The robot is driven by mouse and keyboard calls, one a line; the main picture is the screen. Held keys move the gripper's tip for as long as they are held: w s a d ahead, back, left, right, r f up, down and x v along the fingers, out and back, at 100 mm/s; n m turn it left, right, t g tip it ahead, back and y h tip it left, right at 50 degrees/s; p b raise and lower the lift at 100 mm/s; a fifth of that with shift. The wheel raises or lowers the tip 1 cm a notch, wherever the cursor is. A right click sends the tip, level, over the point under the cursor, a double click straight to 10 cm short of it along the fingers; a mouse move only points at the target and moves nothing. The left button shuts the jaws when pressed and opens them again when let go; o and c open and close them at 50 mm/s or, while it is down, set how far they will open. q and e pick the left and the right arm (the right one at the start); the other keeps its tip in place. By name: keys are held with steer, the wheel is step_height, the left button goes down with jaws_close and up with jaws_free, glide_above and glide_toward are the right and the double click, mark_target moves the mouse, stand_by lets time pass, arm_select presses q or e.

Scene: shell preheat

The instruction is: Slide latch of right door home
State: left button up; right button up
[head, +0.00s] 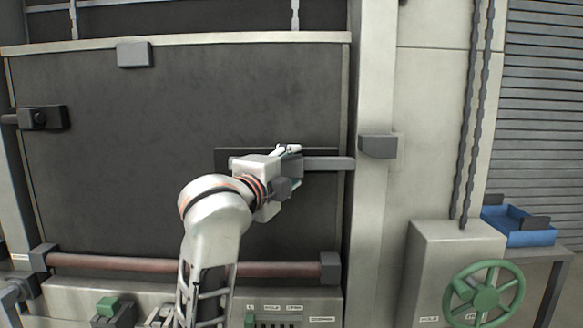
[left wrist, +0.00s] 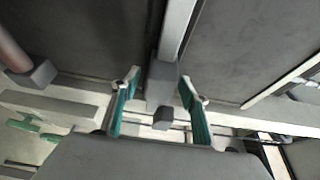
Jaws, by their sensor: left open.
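The dark door panel (head: 110,190) fills the left and middle of the head view and looks closed. Its grey latch bar (head: 328,163) lies level on a dark backing plate (head: 222,158) at the door's right edge. The bar's end stops just left of a grey keeper block (head: 378,147) on the post, with a small gap showing. My left gripper (head: 293,167) is open at the latch. In the left wrist view, its green-padded fingers (left wrist: 158,97) stand either side of the latch's grey block and small knob (left wrist: 164,118). The bar (left wrist: 177,30) runs away upward there. My right gripper is not visible.
A red-brown rail (head: 180,266) crosses below the door. A grey block (head: 134,54) sits at its top edge and a dark latch block (head: 42,118) at its left. A green handwheel (head: 483,290) and blue tray (head: 518,228) stand right of the post.

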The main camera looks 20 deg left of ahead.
mark_target(327, 165)
arm_select(q)
steer(key=shift+w, duration=0.3)
jaws_close()
steer(key=d, duration=0.2)
steer(key=w+d, duration=0.1)
steer(key=d, duration=0.3)
steer(key=shift+w+d, duration=0.35)
steer(key=shift+w, duration=0.05)
